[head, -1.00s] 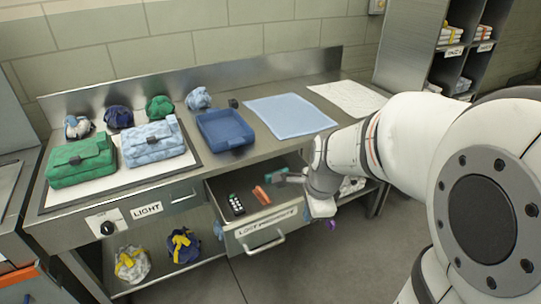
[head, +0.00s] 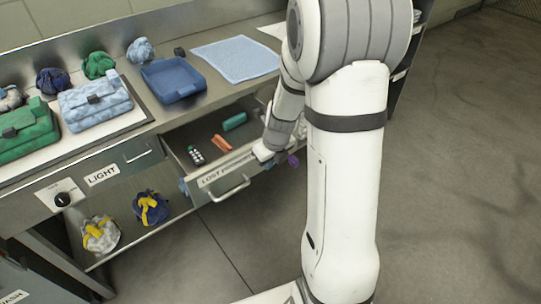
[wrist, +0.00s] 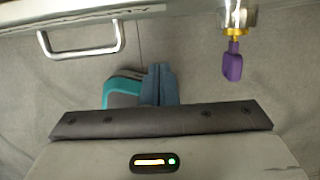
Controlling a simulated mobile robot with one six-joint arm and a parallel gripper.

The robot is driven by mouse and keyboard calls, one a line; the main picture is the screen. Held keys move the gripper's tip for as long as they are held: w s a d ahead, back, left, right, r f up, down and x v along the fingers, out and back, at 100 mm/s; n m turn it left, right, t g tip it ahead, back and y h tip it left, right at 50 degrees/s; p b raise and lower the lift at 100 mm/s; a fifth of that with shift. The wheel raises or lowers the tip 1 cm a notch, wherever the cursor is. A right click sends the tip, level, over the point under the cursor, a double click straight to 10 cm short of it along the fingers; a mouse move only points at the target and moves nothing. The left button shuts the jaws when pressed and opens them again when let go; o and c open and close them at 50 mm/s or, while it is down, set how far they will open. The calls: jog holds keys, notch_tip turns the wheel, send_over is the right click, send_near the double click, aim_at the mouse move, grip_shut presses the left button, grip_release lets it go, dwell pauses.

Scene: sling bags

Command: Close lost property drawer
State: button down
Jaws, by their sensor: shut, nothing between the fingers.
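The lost property drawer (head: 214,180) is pulled out under the steel counter, with a label and a bar handle (head: 235,187) on its front. Inside lie a dark item with white spots (head: 195,155), an orange item (head: 221,142) and a teal item (head: 234,121). The wrist view shows the handle (wrist: 82,48) at top left and a purple tag (wrist: 232,60) hanging from a lock at top right. My gripper (wrist: 152,70) is shut and empty, apart from the handle. In the head view my wrist is by the drawer's right front corner; the fingertips are hard to make out.
Bundled bags (head: 151,208) sit on the lower shelf. The floor (head: 455,190) at right is clear.

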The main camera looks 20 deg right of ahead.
jog(key=w+f, duration=0.1)
jog(key=w+a+f, duration=0.1)
jog(key=w, duration=0.1)
jog(key=w+f, duration=0.1)
jog(key=shift+w+a, duration=0.3)
dwell(0.3)
